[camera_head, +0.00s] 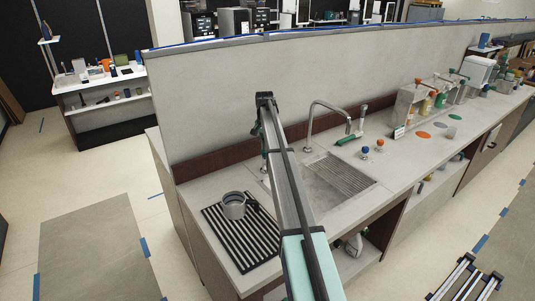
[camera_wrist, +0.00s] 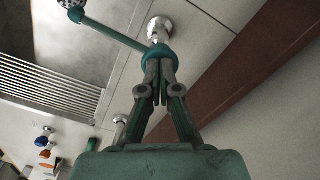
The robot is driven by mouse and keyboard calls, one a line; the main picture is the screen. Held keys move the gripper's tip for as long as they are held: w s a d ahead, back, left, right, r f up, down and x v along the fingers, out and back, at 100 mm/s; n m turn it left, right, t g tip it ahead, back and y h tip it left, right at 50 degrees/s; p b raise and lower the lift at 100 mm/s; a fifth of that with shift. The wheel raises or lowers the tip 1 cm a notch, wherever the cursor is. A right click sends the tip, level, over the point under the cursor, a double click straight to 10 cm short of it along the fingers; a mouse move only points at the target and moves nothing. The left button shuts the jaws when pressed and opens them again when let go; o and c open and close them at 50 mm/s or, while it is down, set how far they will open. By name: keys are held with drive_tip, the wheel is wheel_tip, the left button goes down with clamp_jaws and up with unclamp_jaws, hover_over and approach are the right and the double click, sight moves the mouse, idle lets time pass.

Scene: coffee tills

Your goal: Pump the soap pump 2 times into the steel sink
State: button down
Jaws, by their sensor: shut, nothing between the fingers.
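The soap pump (camera_wrist: 155,52) has a teal head and a thin teal spout that reaches to the upper left over the steel sink (camera_wrist: 95,45) in the wrist view. Its chrome base (camera_wrist: 159,27) stands on the counter beside the sink. My gripper (camera_wrist: 158,70) is shut and empty, with its fingertips together right at the pump head; I cannot tell whether they touch it. In the head view the steel sink (camera_head: 318,194) lies right of my arm, and my gripper (camera_head: 263,150) is mostly hidden behind the arm, as is the pump.
A chrome faucet (camera_head: 312,118) arches behind the sink, with a slatted drainer (camera_head: 347,174) over its right part. A grey pot (camera_head: 233,207) stands on a black ribbed mat (camera_head: 222,233) at left. A partition wall (camera_head: 215,105) closes the back.

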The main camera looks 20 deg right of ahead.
drive_tip(key=shift+r+p, duration=1.15)
drive_tip(key=shift+r, duration=1.75)
wheel_tip(320, 180, up, 6)
drive_tip(key=shift+p, duration=1.2)
